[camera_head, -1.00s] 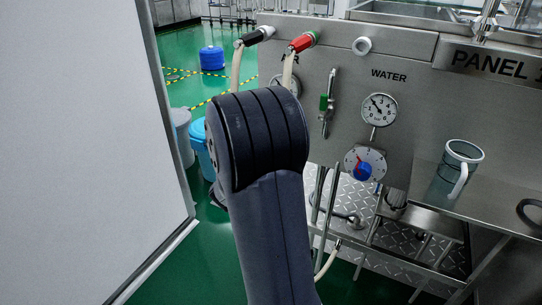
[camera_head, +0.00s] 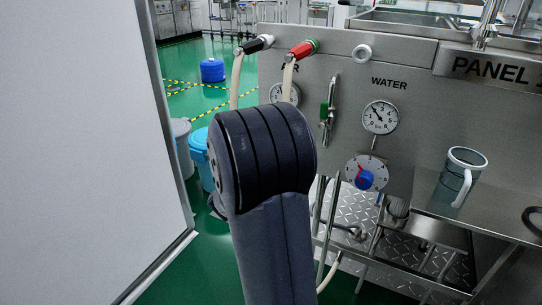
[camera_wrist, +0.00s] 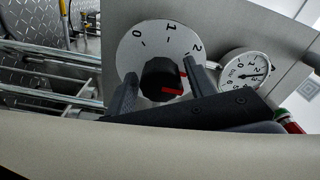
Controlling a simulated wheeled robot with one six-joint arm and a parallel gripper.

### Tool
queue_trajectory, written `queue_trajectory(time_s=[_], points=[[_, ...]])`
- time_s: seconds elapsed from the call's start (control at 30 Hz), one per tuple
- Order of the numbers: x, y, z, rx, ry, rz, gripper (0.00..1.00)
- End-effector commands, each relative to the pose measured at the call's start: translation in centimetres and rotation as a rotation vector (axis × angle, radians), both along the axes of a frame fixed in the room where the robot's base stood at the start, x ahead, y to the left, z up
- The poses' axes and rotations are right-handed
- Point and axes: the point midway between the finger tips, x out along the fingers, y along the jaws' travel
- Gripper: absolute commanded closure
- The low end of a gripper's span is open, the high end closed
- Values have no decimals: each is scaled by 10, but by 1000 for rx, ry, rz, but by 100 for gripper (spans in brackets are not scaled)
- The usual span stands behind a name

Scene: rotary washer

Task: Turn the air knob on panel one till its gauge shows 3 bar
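In the wrist view, a black air knob (camera_wrist: 160,79) with red marks sits on a round white dial (camera_wrist: 141,40) marked 0, 1 and 2. The red marks face the lower right, on the side past the 2. My gripper (camera_wrist: 164,76) has one finger on each side of the knob, with a narrow gap visible on each side. The air gauge (camera_wrist: 243,70) is beside the dial; its dark needle is too small to read surely. In the head view the air gauge (camera_head: 286,91) is partly hidden by my arm, which also hides the air knob and gripper.
The water gauge (camera_head: 380,117) and the blue water knob (camera_head: 364,180) are right of my arm. A green-handled valve (camera_head: 324,110) stands between the gauges. A mug (camera_head: 461,174) stands on the steel ledge. A large white board (camera_head: 75,150) fills the left.

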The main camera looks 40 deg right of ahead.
Motion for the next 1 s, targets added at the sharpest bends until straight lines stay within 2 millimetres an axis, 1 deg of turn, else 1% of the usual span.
queue_trajectory(time_s=[0.03,0.1,0.3,0.43,0.53,0.8,0.9,1.0], points=[[0,0,0,0,0,0,44],[0,0,0,0,0,0,41],[0,1,0,-1,1,1,41],[-3,9,1,0,1,3,41],[-8,24,2,0,3,5,41],[-28,72,2,0,2,7,41],[-33,84,1,-1,2,6,41],[-37,93,1,0,1,3,41]])
